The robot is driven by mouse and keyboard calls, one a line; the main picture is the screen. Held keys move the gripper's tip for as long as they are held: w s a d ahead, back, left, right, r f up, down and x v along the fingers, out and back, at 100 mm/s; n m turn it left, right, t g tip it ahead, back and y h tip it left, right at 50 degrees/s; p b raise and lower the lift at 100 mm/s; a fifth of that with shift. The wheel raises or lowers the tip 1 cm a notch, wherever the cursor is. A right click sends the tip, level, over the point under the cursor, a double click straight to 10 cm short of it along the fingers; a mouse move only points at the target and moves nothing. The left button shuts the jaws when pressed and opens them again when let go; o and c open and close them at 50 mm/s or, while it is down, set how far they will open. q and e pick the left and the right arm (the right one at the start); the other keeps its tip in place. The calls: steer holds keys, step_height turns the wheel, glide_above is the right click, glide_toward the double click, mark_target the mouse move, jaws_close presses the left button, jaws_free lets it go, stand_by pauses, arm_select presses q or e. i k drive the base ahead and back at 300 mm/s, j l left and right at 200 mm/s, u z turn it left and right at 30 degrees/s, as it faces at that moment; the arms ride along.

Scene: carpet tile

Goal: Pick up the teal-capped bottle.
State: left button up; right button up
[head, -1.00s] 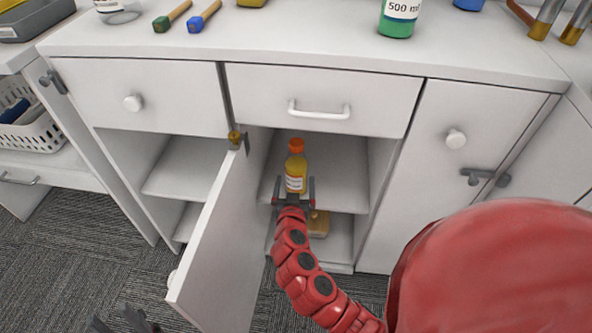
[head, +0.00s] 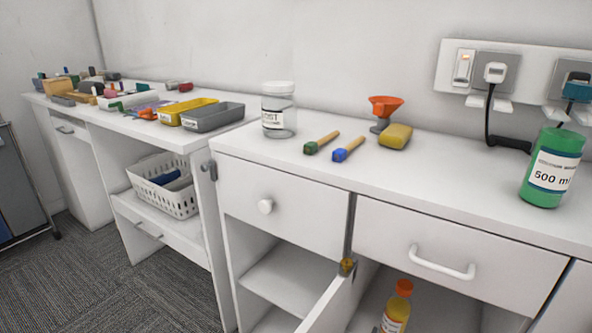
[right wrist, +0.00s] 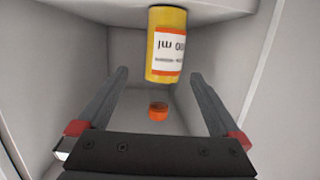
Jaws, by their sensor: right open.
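I cannot make out a teal-capped bottle in either view. A green bottle (head: 553,168) with a "500 ml" label stands on the counter at the right of the head view. A yellow bottle (head: 396,308) with an orange cap stands inside the open cabinet. In the right wrist view the yellow bottle (right wrist: 166,45) appears upside down, beyond my right gripper (right wrist: 160,100). That gripper is open and its fingers are not closed on the bottle. A small orange cap-like piece (right wrist: 158,111) shows between the fingers. My left gripper is out of view.
An open cabinet door (head: 330,307) juts out at the bottom. A power strip (head: 520,75) with plugs hangs behind the green bottle.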

mark_target(561, 142)
steer(key=k, duration=0.95)
